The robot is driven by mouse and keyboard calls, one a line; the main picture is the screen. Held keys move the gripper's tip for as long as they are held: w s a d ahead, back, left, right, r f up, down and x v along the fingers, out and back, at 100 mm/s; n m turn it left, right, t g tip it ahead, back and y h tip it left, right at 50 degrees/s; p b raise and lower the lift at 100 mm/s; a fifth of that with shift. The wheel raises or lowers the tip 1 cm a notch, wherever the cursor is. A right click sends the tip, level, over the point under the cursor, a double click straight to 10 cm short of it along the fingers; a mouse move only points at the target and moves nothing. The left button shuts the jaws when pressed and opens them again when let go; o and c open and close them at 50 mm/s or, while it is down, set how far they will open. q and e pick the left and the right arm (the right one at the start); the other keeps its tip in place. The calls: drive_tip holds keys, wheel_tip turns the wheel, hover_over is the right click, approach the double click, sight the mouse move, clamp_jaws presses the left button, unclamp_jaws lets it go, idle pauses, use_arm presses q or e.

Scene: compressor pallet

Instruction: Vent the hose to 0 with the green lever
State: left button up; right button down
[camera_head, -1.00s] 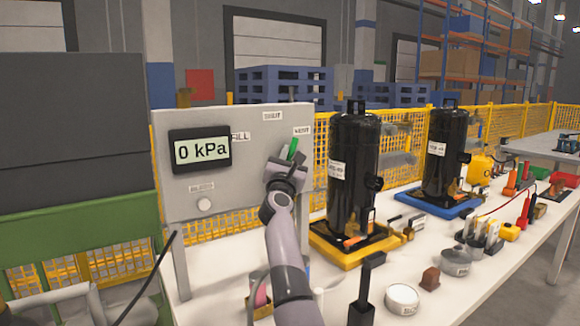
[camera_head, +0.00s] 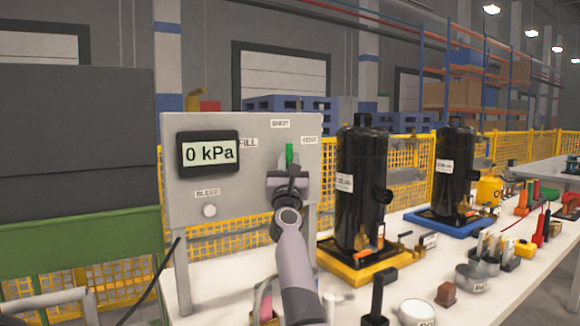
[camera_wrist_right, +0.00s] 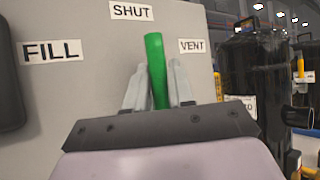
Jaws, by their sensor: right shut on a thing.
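The grey control panel (camera_head: 262,205) carries a display (camera_head: 208,152) that reads 0 kPa. The green lever (camera_head: 289,154) stands about upright, under the SHUT label (camera_head: 280,124); the VENT label (camera_head: 309,140) is to its right. My right gripper (camera_head: 289,175) is shut on the lever. My left gripper is not in view.
A round BLEED button (camera_head: 209,211) is on the panel's lower left. A black tank (camera_head: 360,190) in a yellow tray (camera_head: 350,276) stands right of the panel, with another tank (camera_head: 453,168) beyond. Small containers and tools crowd the white table's right side.

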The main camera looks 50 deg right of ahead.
drive_tip(key=c, duration=1.3)
unclamp_jaws()
drive_tip(key=shift+c, duration=0.2)
drive_tip(key=v, duration=0.7)
drive_tip(key=shift+p, duration=0.4)
drive_tip(key=shift+a, duration=0.1)
